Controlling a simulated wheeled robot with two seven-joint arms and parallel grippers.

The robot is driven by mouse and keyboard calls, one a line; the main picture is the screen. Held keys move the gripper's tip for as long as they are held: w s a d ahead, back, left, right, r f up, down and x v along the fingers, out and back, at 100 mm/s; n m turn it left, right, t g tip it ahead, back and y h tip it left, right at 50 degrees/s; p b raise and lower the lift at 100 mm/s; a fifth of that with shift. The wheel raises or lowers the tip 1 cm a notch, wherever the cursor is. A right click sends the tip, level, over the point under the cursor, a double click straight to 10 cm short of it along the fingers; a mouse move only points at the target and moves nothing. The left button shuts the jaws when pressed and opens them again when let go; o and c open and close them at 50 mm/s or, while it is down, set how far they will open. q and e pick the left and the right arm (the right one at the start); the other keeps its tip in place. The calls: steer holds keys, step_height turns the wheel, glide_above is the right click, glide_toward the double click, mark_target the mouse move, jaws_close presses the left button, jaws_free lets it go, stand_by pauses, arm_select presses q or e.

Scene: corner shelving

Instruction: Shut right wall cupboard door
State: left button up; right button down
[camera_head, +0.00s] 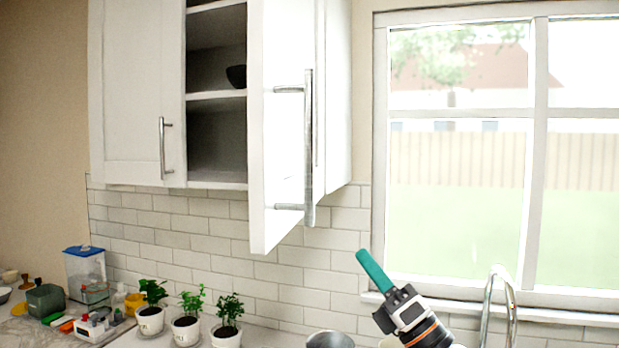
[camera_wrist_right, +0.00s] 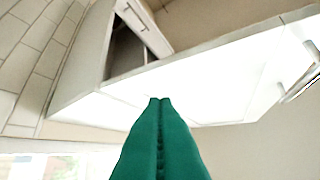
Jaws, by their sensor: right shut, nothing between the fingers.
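The right wall cupboard door (camera_head: 284,130) stands open in the head view, swung out from the white cupboard towards me. Its long metal handle (camera_head: 308,150) is on the door's face. The open shelves (camera_head: 216,130) show to its left. My right gripper (camera_head: 362,257), with green fingers, is shut and empty, below and to the right of the door, apart from it in the head view. In the right wrist view the shut fingers (camera_wrist_right: 158,102) point towards a white panel (camera_wrist_right: 185,80), seemingly the door, with a handle (camera_wrist_right: 302,80) at far right. My left gripper is not in view.
The left cupboard door (camera_head: 135,90) is shut. A dark bowl (camera_head: 236,76) sits on a shelf. Below, the counter holds several potted plants (camera_head: 187,318), a metal pot (camera_head: 329,340) and a tap (camera_head: 499,290). A window (camera_head: 460,150) is at right.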

steer(key=s+a+r+n+g+y, duration=0.2)
steer(key=r+n+g, duration=0.3)
steer(key=n+g, duration=0.3)
steer(key=s+a+r+n+g+y, duration=0.25)
steer(key=r+n+g, duration=0.2)
steer(key=n, duration=0.45)
steer(key=n+g+h, duration=0.3)
steer(key=n+h, duration=0.9)
steer(key=n, duration=0.4)
glide_toward(283, 193)
steer(key=p+x, duration=0.4)
steer(key=x, duration=0.1)
steer(key=shift+f, duration=0.1)
steer(key=shift+w+a+f+p, duration=0.1)
steer(key=shift+w+a+p, duration=0.1)
steer(key=shift+a+p, duration=0.3)
steer(key=shift+a, duration=0.1)
steer(key=shift+f, duration=0.1)
